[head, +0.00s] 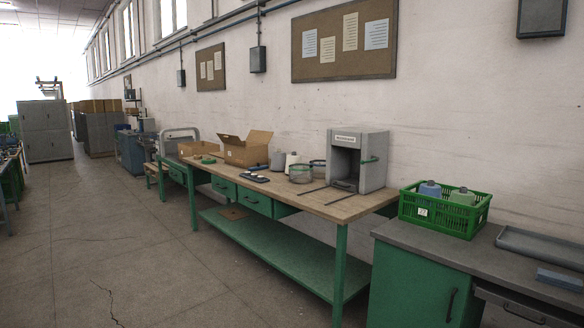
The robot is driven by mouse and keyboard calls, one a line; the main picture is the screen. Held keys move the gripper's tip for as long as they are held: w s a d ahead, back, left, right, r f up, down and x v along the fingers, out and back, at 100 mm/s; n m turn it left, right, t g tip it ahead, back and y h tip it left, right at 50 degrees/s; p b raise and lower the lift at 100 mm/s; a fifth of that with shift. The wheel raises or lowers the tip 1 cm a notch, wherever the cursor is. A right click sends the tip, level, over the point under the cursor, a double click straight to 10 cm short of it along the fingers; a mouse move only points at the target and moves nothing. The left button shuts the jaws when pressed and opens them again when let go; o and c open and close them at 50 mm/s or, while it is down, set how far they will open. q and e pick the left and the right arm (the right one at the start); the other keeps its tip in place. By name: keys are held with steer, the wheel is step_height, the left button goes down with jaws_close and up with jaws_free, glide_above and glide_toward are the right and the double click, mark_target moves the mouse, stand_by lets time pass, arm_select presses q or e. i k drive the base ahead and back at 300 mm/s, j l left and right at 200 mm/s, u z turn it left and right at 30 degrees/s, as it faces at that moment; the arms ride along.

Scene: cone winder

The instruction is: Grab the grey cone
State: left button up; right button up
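A small grey cone (278,161) stands on the long wooden-topped workbench (330,207), toward the back of its top. It is beside a white cone (292,159), to the right of an open cardboard box. It is small in the head view, so its details are hard to tell. Neither of my grippers is in view.
A dark tray (248,177) lies in front.

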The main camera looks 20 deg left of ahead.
mark_target(279, 159)
steer(key=i+j+u, duration=0.4)
steer(key=i, duration=0.15)
steer(key=i+j+u, duration=0.4)
steer(key=i, duration=0.55)
steer(key=i+u, duration=0.35)
steer(key=i, duration=0.6)
steer(key=i+j+z, duration=0.1)
steer(key=i+z, duration=0.15)
steer(key=i, duration=0.25)
steer(key=i+j+z, duration=0.3)
steer(key=i, duration=0.25)
steer(key=i+j+z, duration=0.25)
steer(key=i, duration=0.2)
steer(key=i+j+z, duration=0.25)
steer(key=i, duration=0.25)
steer(key=j, duration=0.1)
